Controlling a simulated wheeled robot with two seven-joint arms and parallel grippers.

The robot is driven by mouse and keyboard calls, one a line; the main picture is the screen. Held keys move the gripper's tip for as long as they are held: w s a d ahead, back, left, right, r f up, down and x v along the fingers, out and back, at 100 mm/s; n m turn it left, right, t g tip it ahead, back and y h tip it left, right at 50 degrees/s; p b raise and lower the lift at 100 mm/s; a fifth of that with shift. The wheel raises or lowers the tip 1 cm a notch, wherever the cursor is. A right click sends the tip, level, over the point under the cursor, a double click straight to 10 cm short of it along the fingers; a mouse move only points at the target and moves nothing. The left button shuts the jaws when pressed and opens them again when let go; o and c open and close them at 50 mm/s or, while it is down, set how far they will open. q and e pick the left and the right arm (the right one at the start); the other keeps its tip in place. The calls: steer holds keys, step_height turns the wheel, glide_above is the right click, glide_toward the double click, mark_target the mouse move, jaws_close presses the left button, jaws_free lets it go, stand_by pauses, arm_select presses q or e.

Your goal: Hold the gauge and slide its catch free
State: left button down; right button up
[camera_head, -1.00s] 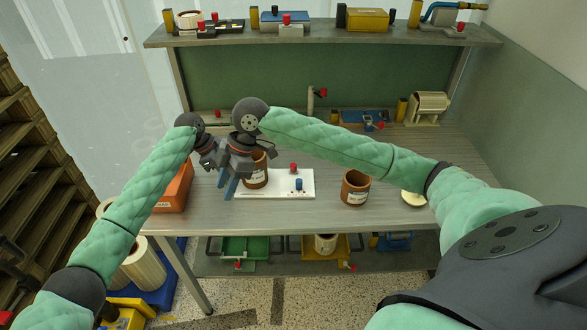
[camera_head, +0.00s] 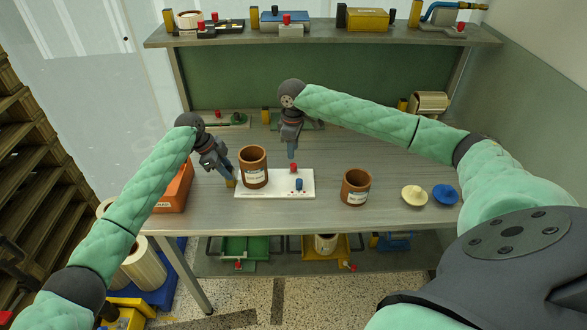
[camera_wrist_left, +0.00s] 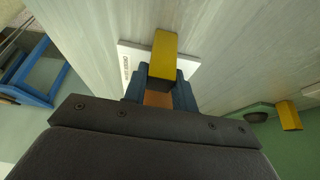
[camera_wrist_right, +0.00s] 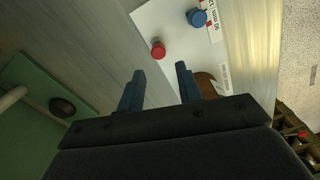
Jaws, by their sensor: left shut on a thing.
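A white plate with printed labels (camera_head: 275,192), which I take for the gauge, lies flat on the bench. It bears a red knob (camera_head: 293,168) and a blue knob (camera_head: 298,184). A brown cup (camera_head: 254,170) stands upright at its left part. My left gripper (camera_head: 231,172) is shut on a yellow block (camera_wrist_left: 164,55) at the plate's left end. My right gripper (camera_head: 292,153) is open and empty, above the bench just behind the red knob. In the right wrist view the red knob (camera_wrist_right: 158,49) shows beyond its open fingers (camera_wrist_right: 158,80).
A second brown cup (camera_head: 356,187) stands right of the plate. A cream lid (camera_head: 414,195) and a blue lid (camera_head: 445,195) lie farther right. An orange bin (camera_head: 174,188) is at the left. The shelf (camera_head: 330,37) at the back holds several devices.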

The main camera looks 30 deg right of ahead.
mark_target(293, 165)
steer(key=shift+d+f, duration=0.2)
steer(key=shift+f, duration=3.4)
jaws_close()
